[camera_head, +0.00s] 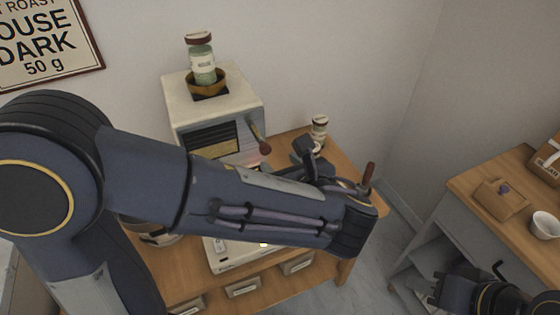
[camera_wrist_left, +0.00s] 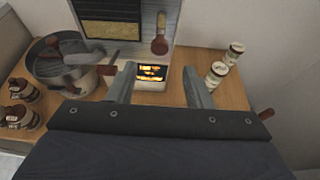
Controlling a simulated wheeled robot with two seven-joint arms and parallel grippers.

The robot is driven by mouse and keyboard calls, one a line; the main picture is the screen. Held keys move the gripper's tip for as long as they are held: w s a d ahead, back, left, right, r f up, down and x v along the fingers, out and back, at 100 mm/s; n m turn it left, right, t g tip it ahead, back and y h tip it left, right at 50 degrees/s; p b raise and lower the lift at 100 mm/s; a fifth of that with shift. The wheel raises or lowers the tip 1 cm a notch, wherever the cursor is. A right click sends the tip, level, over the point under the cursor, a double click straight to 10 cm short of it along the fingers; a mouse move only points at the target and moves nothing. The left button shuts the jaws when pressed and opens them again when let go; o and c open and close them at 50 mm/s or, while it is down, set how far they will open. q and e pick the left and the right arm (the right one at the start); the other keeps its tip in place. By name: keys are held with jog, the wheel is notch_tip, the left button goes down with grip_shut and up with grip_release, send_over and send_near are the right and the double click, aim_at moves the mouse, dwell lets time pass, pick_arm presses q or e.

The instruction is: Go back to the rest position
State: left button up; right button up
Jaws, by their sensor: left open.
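My left arm crosses the head view from the left, in front of the cart. My left gripper (camera_head: 308,158) is beyond the wrist, partly hidden by it, above the wooden cart top (camera_head: 291,143). In the left wrist view my left gripper (camera_wrist_left: 158,92) has its two fingers wide apart with nothing held between them. The front of the white machine (camera_wrist_left: 150,45) and a small glowing orange panel (camera_wrist_left: 152,73) show beyond the fingers. My right gripper (camera_head: 455,292) is low at the right, beside the second table; its fingers are too dark to read.
A jar (camera_head: 202,65) stands upside down on the white machine (camera_head: 215,105). Small jars (camera_wrist_left: 218,72) stand right of the left fingers, and a metal pot (camera_wrist_left: 70,70) stands left. A brown handle (camera_head: 368,175) rises by the left wrist. The right table (camera_head: 460,188) holds a white cup (camera_head: 545,225).

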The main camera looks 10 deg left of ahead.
pick_arm(q)
jog(key=shift+a, duration=0.1)
jog(key=s+a+f+n+g+h, duration=0.2)
jog(key=s+a+f+n+g, duration=0.25)
jog(key=a+n, duration=0.3)
jog(key=s+a+f+n+g+h, duration=0.25)
jog(key=s+a+n+g, duration=0.2)
jog(key=a+n, duration=0.3)
jog(key=s+d+n+t+h, duration=0.1)
jog(key=s+n+t+h, duration=0.2)
jog(key=n, duration=1.3)
jog(key=s+h, duration=0.3)
jog(key=s, duration=0.1)
jog(key=shift+s+d+h, duration=0.35)
jog(key=shift+s+d, duration=0.05)
jog(key=shift+c, duration=0.5)
